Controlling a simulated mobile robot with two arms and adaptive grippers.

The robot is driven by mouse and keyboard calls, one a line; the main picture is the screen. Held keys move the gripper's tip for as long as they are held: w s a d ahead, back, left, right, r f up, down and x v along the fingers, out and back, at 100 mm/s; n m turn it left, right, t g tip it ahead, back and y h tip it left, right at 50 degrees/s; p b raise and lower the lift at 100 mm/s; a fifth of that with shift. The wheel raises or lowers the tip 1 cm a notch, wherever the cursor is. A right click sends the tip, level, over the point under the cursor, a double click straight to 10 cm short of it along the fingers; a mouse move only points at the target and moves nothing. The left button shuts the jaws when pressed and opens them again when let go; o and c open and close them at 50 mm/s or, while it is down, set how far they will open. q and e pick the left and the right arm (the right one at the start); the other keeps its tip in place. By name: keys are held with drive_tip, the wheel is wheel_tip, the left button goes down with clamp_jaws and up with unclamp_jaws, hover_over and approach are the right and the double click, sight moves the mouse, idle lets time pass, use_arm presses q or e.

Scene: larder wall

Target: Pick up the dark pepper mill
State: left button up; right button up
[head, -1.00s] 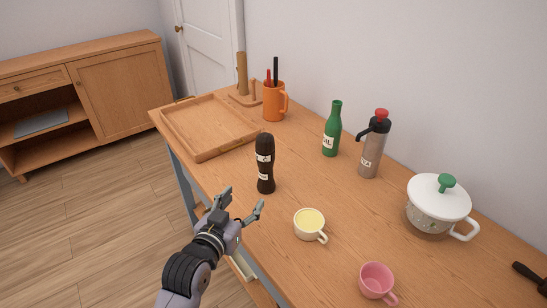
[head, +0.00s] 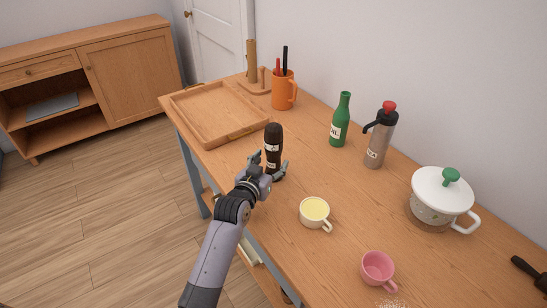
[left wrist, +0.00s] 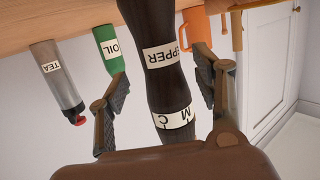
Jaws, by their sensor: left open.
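The dark pepper mill (head: 273,141) stands upright on the wooden table, near its front edge. It has white labels, and in the left wrist view the mill (left wrist: 160,82) shows upside down with "PEPPER" readable. My left gripper (head: 269,171) is open at the mill's lower part in the head view. In the left wrist view the two fingers of my gripper (left wrist: 165,88) are spread on either side of the mill, with gaps between each finger and the mill. My right gripper is not in view.
A cream cup (head: 314,213) and a pink cup (head: 378,269) stand to the right of the mill. A wooden tray (head: 178,108) lies behind it. A green bottle (head: 340,122), a steel flask (head: 379,140), an orange mug (head: 283,92) and a white pot (head: 432,205) line the back.

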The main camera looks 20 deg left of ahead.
sight(271, 161)
use_arm(q)
drive_tip(key=shift+x, duration=1.8)
drive_tip(key=shift+a+f, duration=0.15)
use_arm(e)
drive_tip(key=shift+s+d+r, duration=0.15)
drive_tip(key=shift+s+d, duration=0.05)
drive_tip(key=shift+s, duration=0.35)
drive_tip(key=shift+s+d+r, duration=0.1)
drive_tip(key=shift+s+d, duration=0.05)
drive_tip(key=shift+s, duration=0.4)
use_arm(q)
drive_tip(key=shift+c, duration=0.2)
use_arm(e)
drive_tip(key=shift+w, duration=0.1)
use_arm(q)
drive_tip(key=c, duration=1.3)
clamp_jaws()
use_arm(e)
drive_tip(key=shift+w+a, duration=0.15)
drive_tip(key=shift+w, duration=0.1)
